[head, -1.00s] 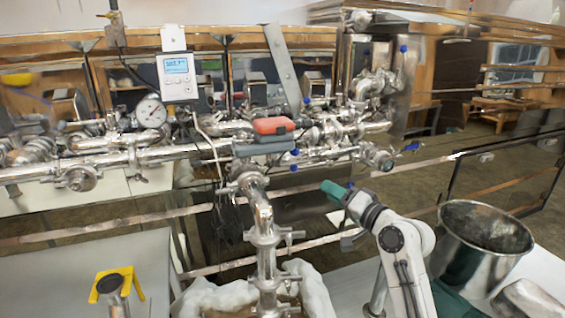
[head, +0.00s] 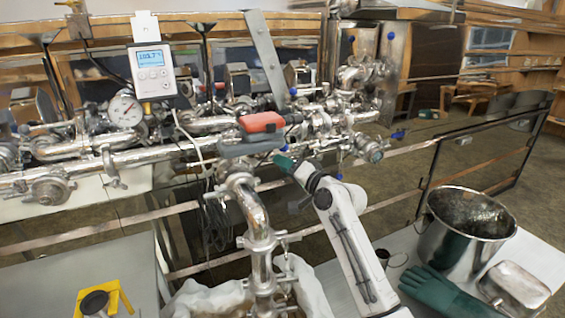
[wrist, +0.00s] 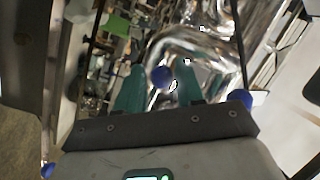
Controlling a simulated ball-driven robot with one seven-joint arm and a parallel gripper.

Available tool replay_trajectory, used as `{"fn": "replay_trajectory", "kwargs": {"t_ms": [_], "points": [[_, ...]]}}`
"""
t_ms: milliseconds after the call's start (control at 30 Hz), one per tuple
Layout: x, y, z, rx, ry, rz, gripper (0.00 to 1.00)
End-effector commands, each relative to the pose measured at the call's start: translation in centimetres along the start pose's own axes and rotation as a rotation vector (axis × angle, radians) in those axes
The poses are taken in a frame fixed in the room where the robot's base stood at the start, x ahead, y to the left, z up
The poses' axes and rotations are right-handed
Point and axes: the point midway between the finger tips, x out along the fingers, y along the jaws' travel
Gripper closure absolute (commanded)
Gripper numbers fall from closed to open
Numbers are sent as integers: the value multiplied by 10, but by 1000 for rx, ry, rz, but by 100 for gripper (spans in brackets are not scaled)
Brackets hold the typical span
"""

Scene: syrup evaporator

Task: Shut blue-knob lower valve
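My gripper (head: 284,163) has teal fingers, raised beside the steel pipework, just below the red-and-grey device. In the wrist view my gripper (wrist: 160,92) is open, with its two fingers apart. A round blue knob (wrist: 162,77) shows between them, in front of shiny pipe; I cannot tell how far off it is. A second blue knob (wrist: 238,98) is at the right of the fingers. In the head view, a blue valve handle (head: 398,134) sticks out at the right end of the pipework. Near the fingers the lower valve is partly hidden by my arm.
A red-and-grey device (head: 262,123) lies on the pipes above my gripper. A vertical steel pipe (head: 260,225) stands left of my arm. A steel pot (head: 470,230) and green gloves (head: 445,292) are at the right. A gauge (head: 125,109) and display (head: 152,72) are at the left.

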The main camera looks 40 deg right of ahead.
Motion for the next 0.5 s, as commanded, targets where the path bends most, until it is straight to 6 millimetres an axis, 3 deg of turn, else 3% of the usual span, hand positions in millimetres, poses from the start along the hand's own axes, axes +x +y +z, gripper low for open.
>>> {"fn": "replay_trajectory", "kwargs": {"t_ms": [200,467,500], "points": [[12,0,0,0,0,1,63],[13,0,0,0,1,0,63],[13,0,0,0,0,0,67]]}}
